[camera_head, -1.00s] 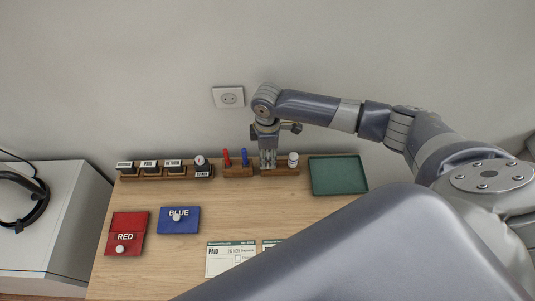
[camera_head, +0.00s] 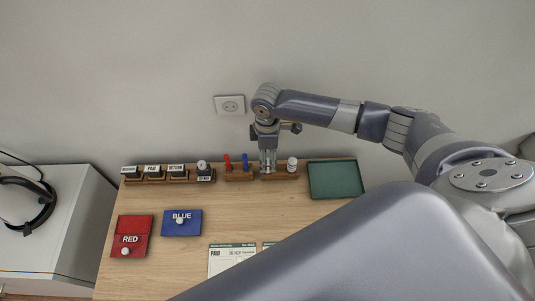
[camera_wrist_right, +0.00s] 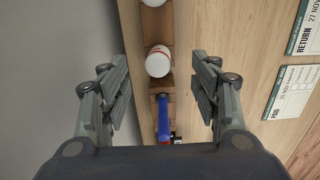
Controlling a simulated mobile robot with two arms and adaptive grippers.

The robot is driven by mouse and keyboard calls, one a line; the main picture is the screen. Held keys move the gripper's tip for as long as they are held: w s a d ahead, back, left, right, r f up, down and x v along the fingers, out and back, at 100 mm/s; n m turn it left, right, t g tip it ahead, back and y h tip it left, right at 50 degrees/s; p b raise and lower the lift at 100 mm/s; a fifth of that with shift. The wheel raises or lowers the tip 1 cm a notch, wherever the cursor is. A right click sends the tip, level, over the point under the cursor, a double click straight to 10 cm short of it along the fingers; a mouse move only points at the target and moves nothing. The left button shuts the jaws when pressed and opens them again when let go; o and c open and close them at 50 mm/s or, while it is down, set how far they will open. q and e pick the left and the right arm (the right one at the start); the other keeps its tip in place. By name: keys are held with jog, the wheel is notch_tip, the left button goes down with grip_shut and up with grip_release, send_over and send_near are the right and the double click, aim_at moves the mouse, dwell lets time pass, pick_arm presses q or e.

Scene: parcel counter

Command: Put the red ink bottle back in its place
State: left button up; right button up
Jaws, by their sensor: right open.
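A white bottle with red print (camera_wrist_right: 158,62), probably the red ink bottle, stands in a wooden rack, between and slightly ahead of my open fingers in the right wrist view. My right gripper (camera_head: 268,168) is over the left part of the ink rack (camera_head: 281,176) in the head view; it also shows open in the wrist view (camera_wrist_right: 160,88). The fingers are apart from the bottle's sides. A second white bottle (camera_head: 292,164) stands in the rack's right part. Its edge shows at the top of the wrist view (camera_wrist_right: 154,2). My left gripper is out of view.
A pen block with red and blue pens (camera_head: 238,175) and a stamp rack (camera_head: 165,178) stand to the left. A green tray (camera_head: 335,180) is to the right.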

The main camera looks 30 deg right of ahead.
notch_tip(320, 180, up, 12)
dwell(0.6)
